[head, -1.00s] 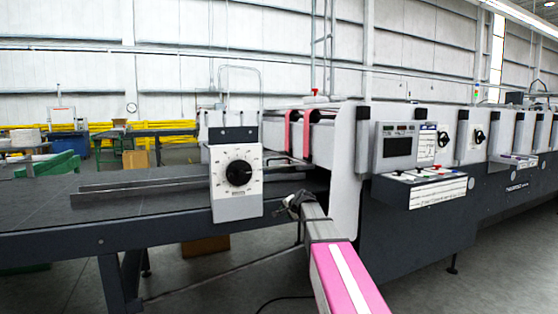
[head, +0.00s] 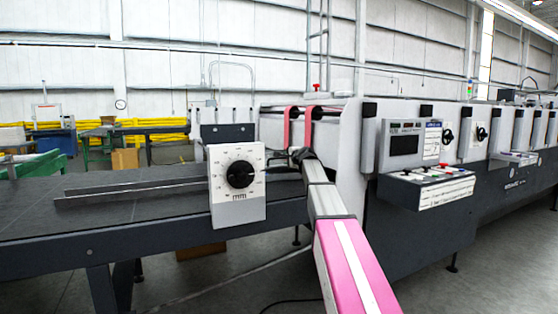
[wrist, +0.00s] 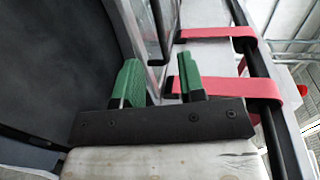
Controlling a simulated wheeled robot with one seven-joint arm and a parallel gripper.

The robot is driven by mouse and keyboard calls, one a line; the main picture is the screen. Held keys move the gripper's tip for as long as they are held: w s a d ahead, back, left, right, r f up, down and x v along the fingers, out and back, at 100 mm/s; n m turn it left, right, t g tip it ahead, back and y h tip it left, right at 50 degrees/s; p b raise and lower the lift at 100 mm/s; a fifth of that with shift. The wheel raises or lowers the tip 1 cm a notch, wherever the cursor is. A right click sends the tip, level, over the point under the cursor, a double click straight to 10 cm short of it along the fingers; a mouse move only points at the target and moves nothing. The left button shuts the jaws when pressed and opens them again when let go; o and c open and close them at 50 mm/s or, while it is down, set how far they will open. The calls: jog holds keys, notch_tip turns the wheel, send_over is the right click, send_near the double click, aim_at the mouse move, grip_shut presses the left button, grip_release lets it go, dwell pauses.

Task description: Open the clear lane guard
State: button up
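A clear panel with thin metal edges (wrist: 146,30), which looks like the lane guard, stands just beyond my fingertips in the wrist view. It runs up toward the top of that picture, and its lower end is close to the fingers. I cannot tell whether they touch. My gripper (wrist: 158,72) has two green fingers set apart, with no object clearly held between them. In the head view my gripper (head: 300,154) is small and dark at the machine's feed end, below the red belts (head: 298,126). The guard is too small or hidden to make out there.
The red belts (wrist: 262,88) and a dark bar lie right of my fingers. A white dial box (head: 238,186) stands left of my arm on the dark feed table (head: 110,228). The machine's control panel (head: 424,188) is at right. Open floor lies in front.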

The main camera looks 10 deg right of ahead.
jog(key=x, duration=0.9)
jog(key=shift+w+a+f, duration=0.1)
jog(key=shift+w+a, duration=0.05)
jog(key=shift+w, duration=0.15)
grip_shut()
